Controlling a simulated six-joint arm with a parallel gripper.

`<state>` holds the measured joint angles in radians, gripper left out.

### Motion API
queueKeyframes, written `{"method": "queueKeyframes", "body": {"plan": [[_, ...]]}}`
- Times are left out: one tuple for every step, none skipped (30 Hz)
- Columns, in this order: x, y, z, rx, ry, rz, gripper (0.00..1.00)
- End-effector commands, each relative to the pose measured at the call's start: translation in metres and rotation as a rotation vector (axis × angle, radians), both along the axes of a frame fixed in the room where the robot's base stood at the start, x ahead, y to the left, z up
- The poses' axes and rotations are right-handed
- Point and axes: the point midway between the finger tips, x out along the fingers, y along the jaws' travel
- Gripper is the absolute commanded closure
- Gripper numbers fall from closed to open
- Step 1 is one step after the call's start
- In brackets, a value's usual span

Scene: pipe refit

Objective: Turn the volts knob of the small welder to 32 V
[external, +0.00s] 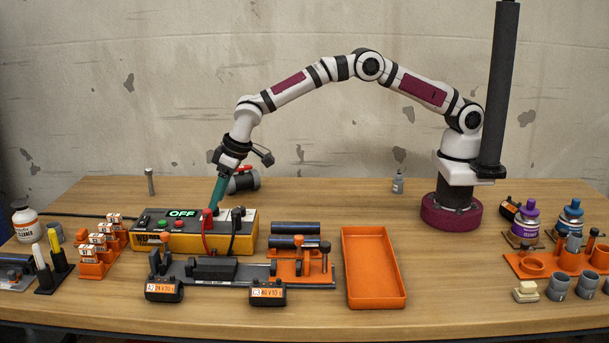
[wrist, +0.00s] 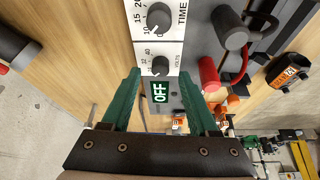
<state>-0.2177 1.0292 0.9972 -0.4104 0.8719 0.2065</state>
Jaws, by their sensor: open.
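The small welder (external: 245,240) is a yellow and dark box on the table, and its green display reads OFF. In the wrist view its panel shows a dark volts knob (wrist: 160,66) on a white scale, between the OFF display (wrist: 159,92) and a larger time knob (wrist: 158,17). The volts pointer's exact setting is too small to read. My gripper (external: 213,207) points down at the welder's top. In the wrist view its green fingers (wrist: 160,76) are open, with one tip on each side of the volts knob. I cannot tell whether they touch it.
Red and black cable plugs (wrist: 208,72) stand close beside the right finger.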

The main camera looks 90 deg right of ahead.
Motion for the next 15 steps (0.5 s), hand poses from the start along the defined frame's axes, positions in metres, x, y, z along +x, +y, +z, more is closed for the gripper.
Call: {"method": "queueKeyframes", "body": {"plan": [[0.003, 0.0, -0.007, 0.0, 0.001, 0.0, 0.4], [0.004, 0.0, -0.01, 0.0, 0.0, -0.001, 0.4], [0.005, -0.001, -0.014, 0.0, 0.001, -0.001, 0.4], [0.006, -0.001, -0.015, 0.0, 0.0, -0.001, 0.4], [0.007, -0.001, -0.016, 0.0, 0.0, -0.001, 0.4], [0.007, -0.001, -0.018, 0.0, 0.0, -0.001, 0.4], [0.008, -0.001, -0.018, 0.0, 0.0, -0.001, 0.4], [0.008, -0.001, -0.019, 0.0, 0.0, -0.001, 0.4], [0.008, -0.001, -0.019, 0.0, 0.001, -0.001, 0.4], [0.008, -0.001, -0.019, 0.0, 0.0, -0.001, 0.4], [0.008, -0.001, -0.019, 0.0, 0.0, -0.001, 0.4], [0.008, -0.001, -0.019, 0.0, 0.0, -0.001, 0.4], [0.008, -0.001, -0.019, 0.0, 0.0, -0.001, 0.4], [0.008, -0.001, -0.019, 0.0, 0.0, -0.001, 0.4], [0.008, -0.001, -0.019, 0.0, 0.0, -0.001, 0.45]]}}
